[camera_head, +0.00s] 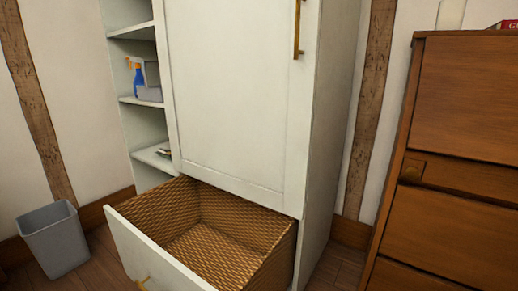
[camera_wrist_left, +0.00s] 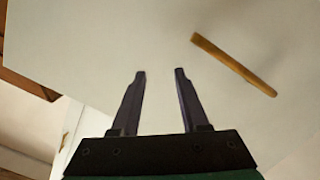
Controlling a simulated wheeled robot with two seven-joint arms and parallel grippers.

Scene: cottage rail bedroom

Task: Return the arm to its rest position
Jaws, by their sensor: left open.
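My left gripper (camera_wrist_left: 160,72) shows in the left wrist view with its two dark fingers apart and nothing between them. A pale flat panel (camera_wrist_left: 110,40) lies beyond the fingertips, with a gold bar handle (camera_wrist_left: 234,64) to the right of them, apart from the fingers. I cannot tell whether this panel is the drawer front or the door. Neither arm shows in the head view, and my right gripper is in no view.
A white wardrobe (camera_head: 235,90) has its lower drawer (camera_head: 150,248) pulled out, with an empty woven interior. Open shelves (camera_head: 140,101) hold a blue spray bottle (camera_head: 138,80). A grey bin (camera_head: 55,240) stands at left and a brown wooden chest (camera_head: 460,110) at right.

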